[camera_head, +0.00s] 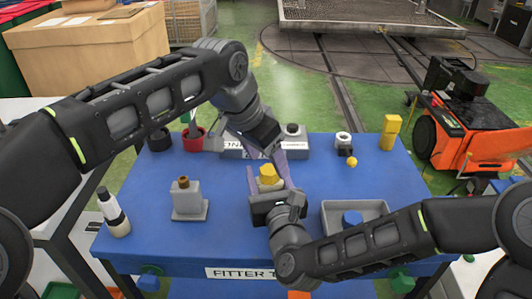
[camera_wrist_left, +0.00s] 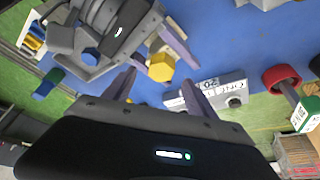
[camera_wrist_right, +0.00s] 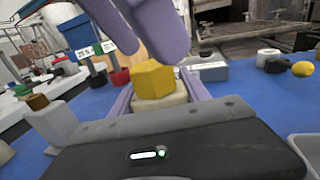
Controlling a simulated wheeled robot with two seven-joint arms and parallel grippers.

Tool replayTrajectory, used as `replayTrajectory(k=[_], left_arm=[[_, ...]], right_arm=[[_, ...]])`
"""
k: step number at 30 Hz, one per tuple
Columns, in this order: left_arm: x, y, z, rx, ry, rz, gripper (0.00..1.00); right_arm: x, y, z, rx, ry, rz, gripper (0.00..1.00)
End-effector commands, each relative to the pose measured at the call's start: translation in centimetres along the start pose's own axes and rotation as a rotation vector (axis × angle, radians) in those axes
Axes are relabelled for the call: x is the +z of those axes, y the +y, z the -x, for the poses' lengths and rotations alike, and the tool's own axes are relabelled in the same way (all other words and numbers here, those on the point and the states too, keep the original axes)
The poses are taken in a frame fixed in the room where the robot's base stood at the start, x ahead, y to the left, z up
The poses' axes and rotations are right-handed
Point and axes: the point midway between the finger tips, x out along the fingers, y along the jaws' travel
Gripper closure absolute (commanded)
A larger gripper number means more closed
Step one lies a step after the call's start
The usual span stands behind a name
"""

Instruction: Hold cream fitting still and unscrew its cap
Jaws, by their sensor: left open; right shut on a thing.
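The cream fitting (camera_wrist_right: 160,103) with its yellow hexagonal cap (camera_wrist_right: 153,78) stands mid-table; the cap also shows in the head view (camera_head: 268,171) and left wrist view (camera_wrist_left: 161,67). My right gripper (camera_head: 271,184) is shut on the cream fitting from the front, with a lavender finger on each side of it, below the cap. My left gripper (camera_wrist_left: 157,84) is open, reaching down from above and behind. Its fingers point toward the cap, which appears clear of them. The fitting's lower part is mostly hidden by my right gripper.
A grey block with a brown-topped stub (camera_head: 188,200) and a white bottle (camera_head: 114,212) stand left. A grey tray (camera_head: 377,207) holds a blue piece at right. Behind are a red pot (camera_head: 193,140), a labelled grey block (camera_head: 232,151) and a yellow block (camera_head: 390,131).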

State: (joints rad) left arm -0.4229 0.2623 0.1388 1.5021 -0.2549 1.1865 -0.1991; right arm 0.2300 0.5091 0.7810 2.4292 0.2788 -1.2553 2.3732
Motion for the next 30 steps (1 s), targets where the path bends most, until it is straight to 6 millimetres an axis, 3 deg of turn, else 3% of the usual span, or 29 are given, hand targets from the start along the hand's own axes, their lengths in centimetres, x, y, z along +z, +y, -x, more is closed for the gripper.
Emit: replayTrajectory(k=[12,22,30], left_arm=[[1.1,0.0,-2.4,0.000,-0.001,0.002,0.35],[1.1,0.0,-2.6,0.000,0.000,0.001,0.35],[1.1,0.0,-2.6,0.000,0.000,0.001,0.56]], right_arm=[[0.0,0.0,0.0,0.000,0.000,0.000,1.00],[0.0,0.0,0.0,0.000,0.000,0.000,1.00],[0.0,0.0,0.0,0.000,0.000,0.000,1.00]])
